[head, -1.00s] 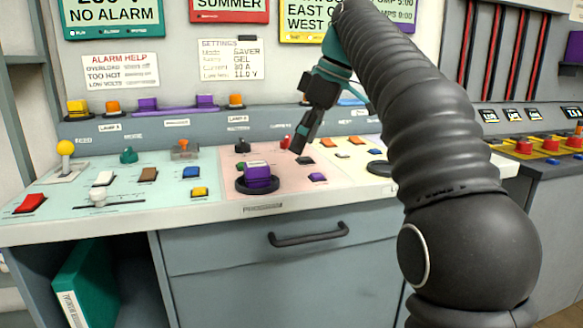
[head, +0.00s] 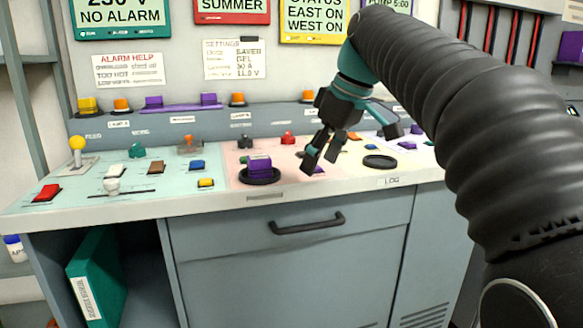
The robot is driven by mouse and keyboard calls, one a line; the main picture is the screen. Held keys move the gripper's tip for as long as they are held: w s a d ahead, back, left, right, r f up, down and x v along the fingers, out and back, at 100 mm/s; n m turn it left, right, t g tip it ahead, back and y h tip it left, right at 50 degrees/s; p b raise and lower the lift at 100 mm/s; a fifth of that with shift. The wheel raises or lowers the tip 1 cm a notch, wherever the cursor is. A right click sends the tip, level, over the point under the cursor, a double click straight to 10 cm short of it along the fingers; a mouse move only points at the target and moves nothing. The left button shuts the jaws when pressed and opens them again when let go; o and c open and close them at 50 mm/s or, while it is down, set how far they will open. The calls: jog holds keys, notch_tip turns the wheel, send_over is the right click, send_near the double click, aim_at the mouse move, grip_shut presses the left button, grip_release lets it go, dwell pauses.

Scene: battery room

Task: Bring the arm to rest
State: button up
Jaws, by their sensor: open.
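My gripper (head: 322,160) hangs over the front right part of the pink panel section, with its fingers pointing down and apart. Nothing is between the fingers. A purple button partly shows behind the fingers. The large purple knob (head: 260,166) on its black round base stands just left of the gripper, apart from it. My arm comes in from the right and hides the right part of the console.
Below are a drawer handle (head: 307,223) and a green binder (head: 97,280). Signs hang on the wall behind.

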jog(key=s+d+f+m+t+h, duration=0.1)
jog(key=s+d+f+m, duration=0.2)
jog(key=s+f, duration=0.4)
jog(key=s+d+f+m+t+h, duration=0.1)
jog(key=s+d+f+m, duration=0.3)
jog(key=s+f, duration=0.4)
jog(key=s+d+f+m+t+h, duration=0.1)
jog(key=s+d+f+m, duration=0.2)
jog(key=s+f, duration=0.4)
notch_tip(320, 180, down, 4)
jog(key=shift+s+d+r+m+h, duration=0.15)
jog(key=shift+s+r+m+h, duration=0.1)
jog(key=shift+s+m+h, duration=0.1)
dwell(0.3)
